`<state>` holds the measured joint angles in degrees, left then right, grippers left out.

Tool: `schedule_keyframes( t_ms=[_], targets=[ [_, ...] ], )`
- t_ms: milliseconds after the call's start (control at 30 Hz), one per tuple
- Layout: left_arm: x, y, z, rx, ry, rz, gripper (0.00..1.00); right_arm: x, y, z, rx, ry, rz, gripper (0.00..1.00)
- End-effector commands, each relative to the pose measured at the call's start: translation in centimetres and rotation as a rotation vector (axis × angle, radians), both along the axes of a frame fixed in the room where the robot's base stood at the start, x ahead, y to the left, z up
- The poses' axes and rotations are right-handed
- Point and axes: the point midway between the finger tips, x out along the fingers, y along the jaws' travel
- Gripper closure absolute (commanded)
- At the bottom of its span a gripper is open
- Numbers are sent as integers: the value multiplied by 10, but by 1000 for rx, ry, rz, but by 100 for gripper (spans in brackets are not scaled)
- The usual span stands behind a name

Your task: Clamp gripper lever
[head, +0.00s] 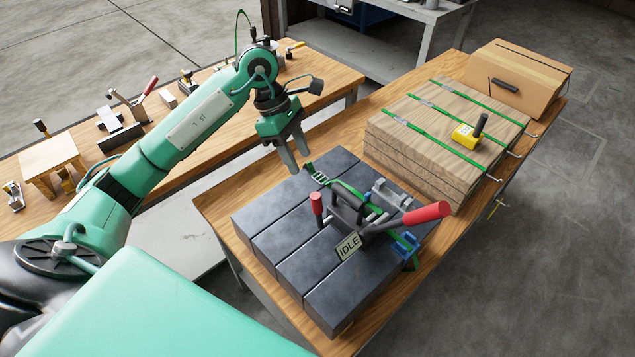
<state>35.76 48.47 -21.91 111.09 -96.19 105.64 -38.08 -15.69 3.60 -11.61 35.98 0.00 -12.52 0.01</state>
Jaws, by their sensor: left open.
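A clamp tool with a dark grey body (347,207) sits on several dark steel blocks (285,225) on the wooden bench. Its long lever with a red grip (426,213) points to the right, slightly raised. A shorter red-topped handle (317,204) stands upright on its left side. A tag reading IDLE (348,247) is on its front. A green strap (340,185) runs over the blocks under the tool. My left gripper (292,168) is open and empty, above the far left edge of the blocks, apart from the tool and the lever. My right gripper is not in view.
Strapped wooden boards (440,125) with a yellow tool (468,133) stand behind the blocks. A cardboard box (518,78) is at the far end. A second bench (190,150) at the left holds small tools. Floor at the right is clear.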

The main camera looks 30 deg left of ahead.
Motion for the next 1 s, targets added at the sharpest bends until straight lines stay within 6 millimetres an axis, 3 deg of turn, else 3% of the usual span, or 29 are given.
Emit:
schedule_keyframes(
  t_ms=[100, 300, 400, 533, 733, 1000],
  targets=[
    [-1, -3, -7, 3, 4, -2, 55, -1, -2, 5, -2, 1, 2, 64],
    [-3, -18, -36, 0, 8, -2, 55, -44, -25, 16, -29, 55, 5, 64],
    [-4, -26, -56, -1, 8, -1, 55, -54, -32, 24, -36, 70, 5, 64],
    [-4, -37, -81, -2, 6, 1, 55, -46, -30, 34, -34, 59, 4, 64],
    [-5, -49, -111, -1, 5, 1, 55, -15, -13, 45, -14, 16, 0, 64],
    [-5, -54, -125, 1, 0, 0, 55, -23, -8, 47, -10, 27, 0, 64]
  ],
)
